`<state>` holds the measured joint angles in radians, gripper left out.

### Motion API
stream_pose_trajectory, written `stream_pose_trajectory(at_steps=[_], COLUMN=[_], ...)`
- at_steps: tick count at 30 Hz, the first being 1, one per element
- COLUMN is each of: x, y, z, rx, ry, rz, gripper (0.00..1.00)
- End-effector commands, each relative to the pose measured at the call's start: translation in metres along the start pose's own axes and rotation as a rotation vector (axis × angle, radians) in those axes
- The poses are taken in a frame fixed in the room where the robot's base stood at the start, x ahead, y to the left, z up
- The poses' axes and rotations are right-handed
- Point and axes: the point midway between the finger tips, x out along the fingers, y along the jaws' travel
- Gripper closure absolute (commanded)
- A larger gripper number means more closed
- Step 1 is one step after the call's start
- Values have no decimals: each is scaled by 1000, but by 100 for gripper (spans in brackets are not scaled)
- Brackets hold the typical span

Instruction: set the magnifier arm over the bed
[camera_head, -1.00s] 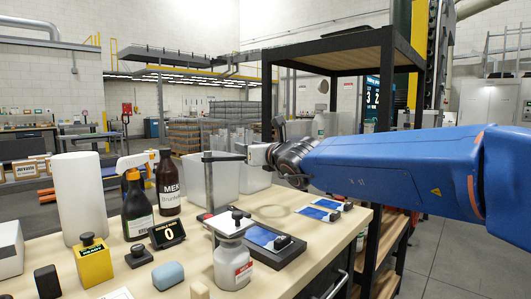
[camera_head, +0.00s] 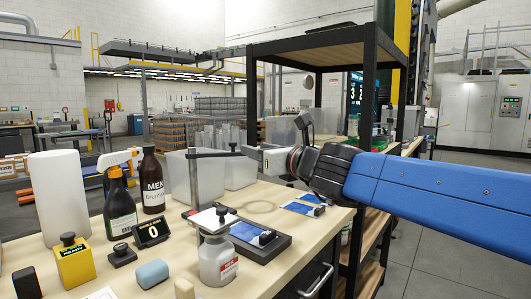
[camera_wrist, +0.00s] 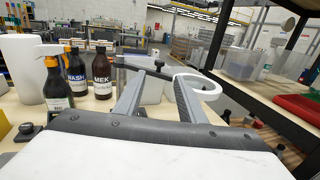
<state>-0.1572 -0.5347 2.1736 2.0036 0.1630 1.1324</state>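The magnifier arm (camera_head: 212,154) is a dark bar reaching right from the top of a post beside the bed. In the wrist view the bar (camera_wrist: 142,67) runs towards a white ring (camera_wrist: 214,92), which looks like its lens frame. The bed (camera_head: 272,251) is a dark plate with a blue sheet, low in front of the post. My gripper (camera_head: 246,153) is at the bar's right end in the head view. In the wrist view my gripper (camera_wrist: 158,88) has its fingers apart, with the ring overlapping the right fingertip; I cannot tell whether they touch.
A white bottle (camera_head: 218,263) stands in front of the bed. Dark bottles (camera_head: 152,182), a yellow block (camera_head: 75,264) and a small display (camera_head: 152,232) are on the left of the table. A tall black rack (camera_head: 368,110) stands behind my arm. Clear bins (camera_head: 240,171) stand behind the post.

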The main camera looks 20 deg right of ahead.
Motion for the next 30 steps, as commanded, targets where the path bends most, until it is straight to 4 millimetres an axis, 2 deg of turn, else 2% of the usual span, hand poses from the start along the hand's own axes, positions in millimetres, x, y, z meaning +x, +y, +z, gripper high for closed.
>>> stream_pose_trajectory(at_steps=[9,22,25,27,30], x=[-24,-28,-26,-20,-2], y=[0,0,1,5,18], z=[0,0,3,14,43], rx=[0,0,-12,-56,-192], ry=[-1,0,-3,-14,-46], rz=[0,0,6,28,91], gripper=[64,64,87,100,100])
